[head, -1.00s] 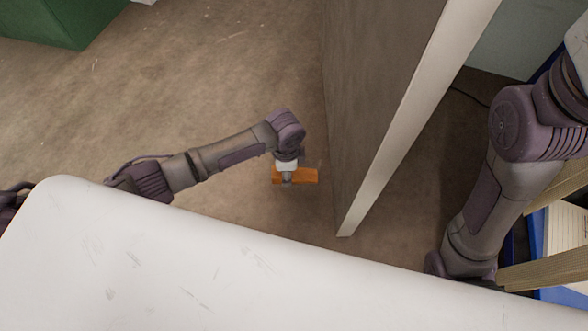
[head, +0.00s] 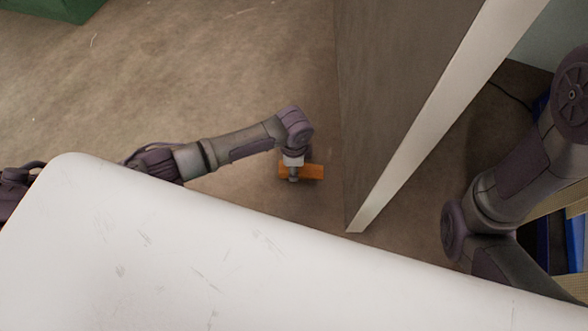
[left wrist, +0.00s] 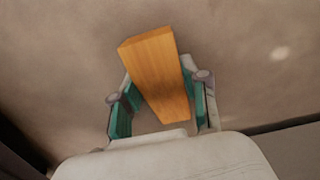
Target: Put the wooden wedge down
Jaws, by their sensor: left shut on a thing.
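The wooden wedge (head: 313,171) is an orange-brown block seen over the brown floor, left of the partition's near end. My left gripper (head: 293,176) is shut on it and points down. In the left wrist view, the wedge (left wrist: 157,68) sits between the green-padded fingers of the left gripper (left wrist: 160,103), with one end sticking out beyond them. Floor shows around it; I cannot tell whether the wedge touches the floor. My right arm shows at the right of the head view, but its gripper is not visible.
A tall grey partition (head: 400,80) with a pale edge stands just right of the wedge. A green box (head: 50,8) is at the top left. Open floor (head: 200,80) lies left of the partition. Wooden slats and something blue (head: 575,245) show at the right.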

